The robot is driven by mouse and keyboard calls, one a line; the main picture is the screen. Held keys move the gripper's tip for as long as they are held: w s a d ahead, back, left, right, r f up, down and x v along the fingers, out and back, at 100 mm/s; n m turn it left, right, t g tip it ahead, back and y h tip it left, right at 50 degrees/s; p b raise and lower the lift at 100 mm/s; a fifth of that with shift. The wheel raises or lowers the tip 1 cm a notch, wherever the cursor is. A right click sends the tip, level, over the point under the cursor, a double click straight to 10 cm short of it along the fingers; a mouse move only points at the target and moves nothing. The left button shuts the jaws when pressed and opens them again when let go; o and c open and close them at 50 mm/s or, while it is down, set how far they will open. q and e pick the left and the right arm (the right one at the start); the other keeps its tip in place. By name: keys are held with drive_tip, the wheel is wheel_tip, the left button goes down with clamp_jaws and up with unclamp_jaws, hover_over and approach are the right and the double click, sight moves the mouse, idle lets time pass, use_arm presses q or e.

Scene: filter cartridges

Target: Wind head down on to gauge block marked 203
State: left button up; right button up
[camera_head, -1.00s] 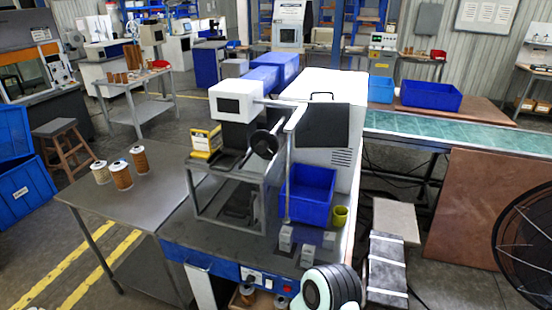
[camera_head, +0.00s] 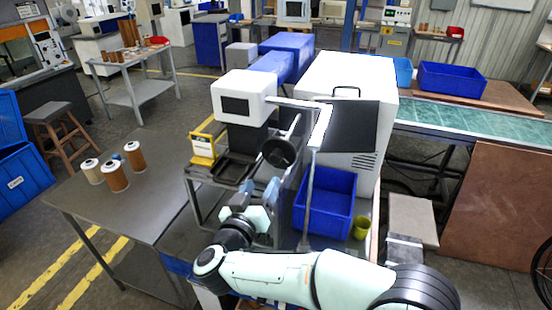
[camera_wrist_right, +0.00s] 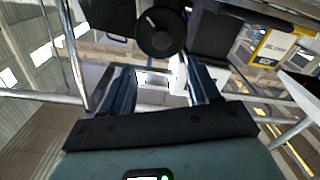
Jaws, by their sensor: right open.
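The white measuring head (camera_head: 243,98) with a dark screen stands on its frame over the bench. A black handwheel (camera_head: 279,152) sits at its right side; it also shows at the top of the right wrist view (camera_wrist_right: 160,34). My right gripper (camera_head: 261,188) is just below and left of the handwheel in the head view, apart from it. Its two dark fingers (camera_wrist_right: 162,90) are spread, with nothing between them. No gauge block can be made out now; my right arm covers the bench front, and no 203 marking is readable. My left gripper is not in view.
A blue bin (camera_head: 326,205) and a yellow-green cup (camera_head: 361,228) stand right of the frame. A grey metal post (camera_head: 310,180) rises near the handwheel. Several filter cartridges (camera_head: 115,176) stand on the left table (camera_head: 125,215).

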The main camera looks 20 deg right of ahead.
sight(275, 160)
drive_tip(key=p+x, duration=0.2)
drive_tip(key=x, duration=0.8)
drive_tip(key=shift+w+d, duration=0.1)
drive_tip(key=shift+w, duration=0.3)
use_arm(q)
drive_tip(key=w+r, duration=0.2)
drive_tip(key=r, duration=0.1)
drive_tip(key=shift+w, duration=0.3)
use_arm(e)
drive_tip(key=c, duration=1)
drive_tip(key=shift+c, duration=0.2)
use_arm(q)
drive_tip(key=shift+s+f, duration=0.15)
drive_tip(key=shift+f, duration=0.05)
use_arm(e)
drive_tip(key=shift+s, duration=0.1)
